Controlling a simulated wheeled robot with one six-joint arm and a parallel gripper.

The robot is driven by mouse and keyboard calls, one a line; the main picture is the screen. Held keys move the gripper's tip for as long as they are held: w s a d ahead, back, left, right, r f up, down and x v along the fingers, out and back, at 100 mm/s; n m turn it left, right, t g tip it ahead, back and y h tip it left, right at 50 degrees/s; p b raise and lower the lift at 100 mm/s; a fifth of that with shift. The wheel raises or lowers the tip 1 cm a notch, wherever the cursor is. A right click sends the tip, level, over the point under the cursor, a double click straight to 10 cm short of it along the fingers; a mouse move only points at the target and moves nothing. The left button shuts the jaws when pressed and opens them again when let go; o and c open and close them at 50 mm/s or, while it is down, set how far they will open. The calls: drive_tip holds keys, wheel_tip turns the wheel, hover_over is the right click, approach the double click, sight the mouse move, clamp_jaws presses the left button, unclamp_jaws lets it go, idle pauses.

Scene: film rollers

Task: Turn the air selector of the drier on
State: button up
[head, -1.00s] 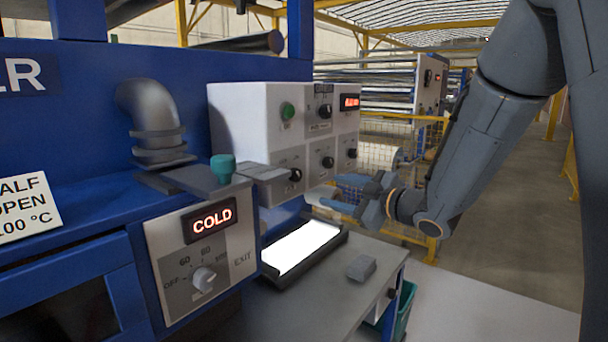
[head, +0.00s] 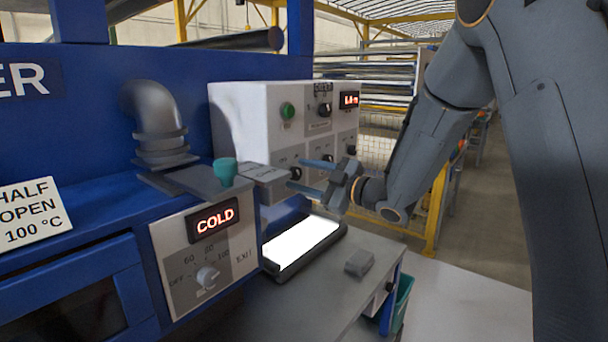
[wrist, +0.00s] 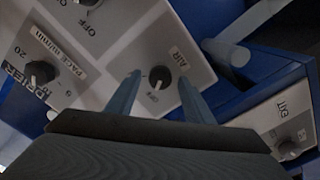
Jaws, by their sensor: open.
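The air selector (wrist: 158,77) is a small black knob on a light grey panel, labelled AIR, with OFF marked beside it. A pale mark on the knob appears to point toward OFF. In the head view the air selector (head: 296,173) sits at the lower left of the white control box (head: 240,125). My gripper (head: 298,174) is open and empty, its blue fingers pointing at that panel. In the wrist view my gripper (wrist: 159,80) has one fingertip on each side of the knob, with a gap to each; I cannot tell the remaining depth.
The pace knob (wrist: 40,72) is on the neighbouring panel. A grey plate (head: 262,173) juts out just left of the air selector. The exit panel (head: 205,255) with its COLD display stands lower left. A bright light plate (head: 300,245) and a grey block (head: 359,263) lie on the bench below.

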drive_tip(key=c, duration=1.1)
drive_tip(key=shift+o, duration=0.3)
drive_tip(key=shift+m, duration=0.4)
drive_tip(key=m+p, duration=0.3)
drive_tip(key=m, duration=0.2)
drive_tip(key=shift+m, duration=0.4)
drive_tip(key=m+p, duration=0.2)
drive_tip(key=m, duration=0.3)
drive_tip(key=shift+f+p, duration=0.1)
drive_tip(key=shift+p, duration=0.2)
drive_tip(key=shift+m, duration=0.3)
